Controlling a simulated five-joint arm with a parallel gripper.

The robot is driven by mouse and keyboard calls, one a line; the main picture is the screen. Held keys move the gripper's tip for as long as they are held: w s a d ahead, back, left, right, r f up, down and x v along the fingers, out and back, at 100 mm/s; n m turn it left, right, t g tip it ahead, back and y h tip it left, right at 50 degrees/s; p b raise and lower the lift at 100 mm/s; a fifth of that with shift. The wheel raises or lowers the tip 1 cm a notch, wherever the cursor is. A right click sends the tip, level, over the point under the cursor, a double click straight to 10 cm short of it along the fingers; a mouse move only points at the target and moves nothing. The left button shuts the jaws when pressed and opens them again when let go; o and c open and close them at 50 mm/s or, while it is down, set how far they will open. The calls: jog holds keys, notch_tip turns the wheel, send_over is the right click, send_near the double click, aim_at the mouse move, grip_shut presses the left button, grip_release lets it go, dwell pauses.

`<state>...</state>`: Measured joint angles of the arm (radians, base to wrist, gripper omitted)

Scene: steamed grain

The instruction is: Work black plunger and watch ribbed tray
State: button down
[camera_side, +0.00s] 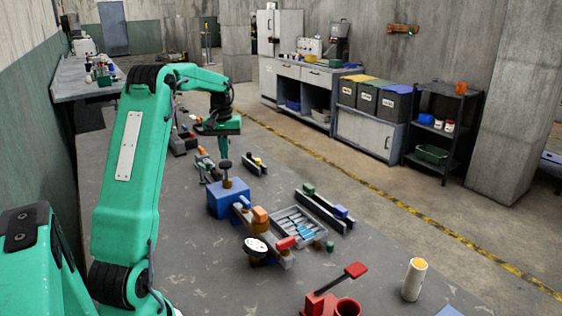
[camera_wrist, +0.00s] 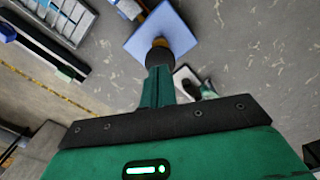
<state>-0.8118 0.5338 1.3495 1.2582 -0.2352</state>
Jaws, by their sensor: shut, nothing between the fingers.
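The black plunger (camera_side: 225,164) stands upright on a blue block (camera_side: 229,201), with a brass-coloured collar at the bottom of its stem. My gripper (camera_side: 224,153) is shut and empty, pointing down just above the plunger's knob. In the wrist view the shut green fingers (camera_wrist: 160,78) end at the black knob (camera_wrist: 158,60), with the blue block (camera_wrist: 178,32) behind it. I cannot tell whether the tips touch the knob. The ribbed grey tray (camera_side: 318,236) lies right of the block, holding several blue pieces; part of it shows at the wrist view's top left (camera_wrist: 65,14).
A dark rail (camera_side: 322,210) lies behind the tray. A red lever device (camera_side: 330,296) and a cream cylinder (camera_side: 414,280) stand in front. Bare table shows around them.

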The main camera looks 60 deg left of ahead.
aim_at(225, 163)
jog(key=shift+f, duration=0.15)
dwell(0.5)
jog(key=shift+f, duration=2.3)
jog(key=shift+r, duration=3.85)
jog(key=shift+d, duration=0.1)
